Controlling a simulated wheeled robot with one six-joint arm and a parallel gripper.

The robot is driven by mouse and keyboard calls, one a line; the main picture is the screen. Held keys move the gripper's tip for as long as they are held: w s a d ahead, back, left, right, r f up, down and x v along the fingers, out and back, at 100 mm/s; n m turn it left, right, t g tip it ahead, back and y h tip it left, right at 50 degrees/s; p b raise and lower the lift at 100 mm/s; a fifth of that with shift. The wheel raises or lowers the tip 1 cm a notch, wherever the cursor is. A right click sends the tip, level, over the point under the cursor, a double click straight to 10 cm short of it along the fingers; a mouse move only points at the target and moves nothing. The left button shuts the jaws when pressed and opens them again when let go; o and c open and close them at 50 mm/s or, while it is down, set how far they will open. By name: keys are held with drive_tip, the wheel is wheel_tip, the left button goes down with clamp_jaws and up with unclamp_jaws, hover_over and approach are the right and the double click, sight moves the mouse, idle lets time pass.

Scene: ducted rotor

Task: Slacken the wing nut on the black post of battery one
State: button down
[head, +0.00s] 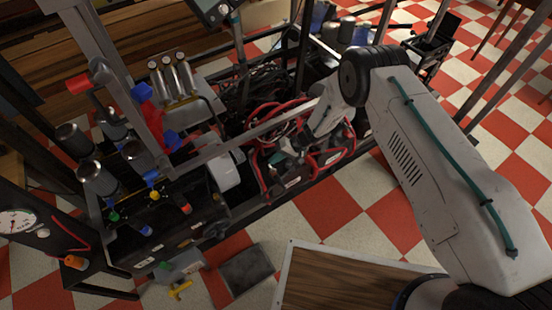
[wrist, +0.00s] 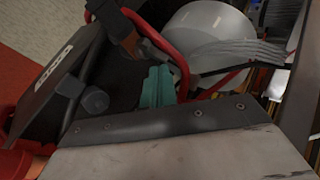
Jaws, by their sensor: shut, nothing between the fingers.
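My gripper (head: 289,146) reaches down into the metal frame among red cables and dark boxes in the head view. Its teal fingers (wrist: 157,87) are together and empty in the wrist view, above a dark surface. A black battery-like box (head: 283,180) with a pale label lies just below the gripper. In the wrist view a black part with a white label (wrist: 55,66) is to the left of the fingers. A rusty-brown terminal fitting (wrist: 126,38) with a red cable is just beyond the fingertips. I cannot make out the wing nut or tell which battery is number one.
Red cables (head: 333,157) loop close around the gripper. A white rounded housing (head: 222,172) stands left of it, inside the frame. A bundle of dark wires (head: 265,90) lies behind. A wooden-topped surface (head: 345,285) is in front.

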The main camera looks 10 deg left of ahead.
drive_tip(key=shift+s+a, duration=0.15)
drive_tip(key=shift+s, duration=0.45)
drive_tip(key=v, duration=0.8)
drive_tip(key=shift+w, duration=0.2)
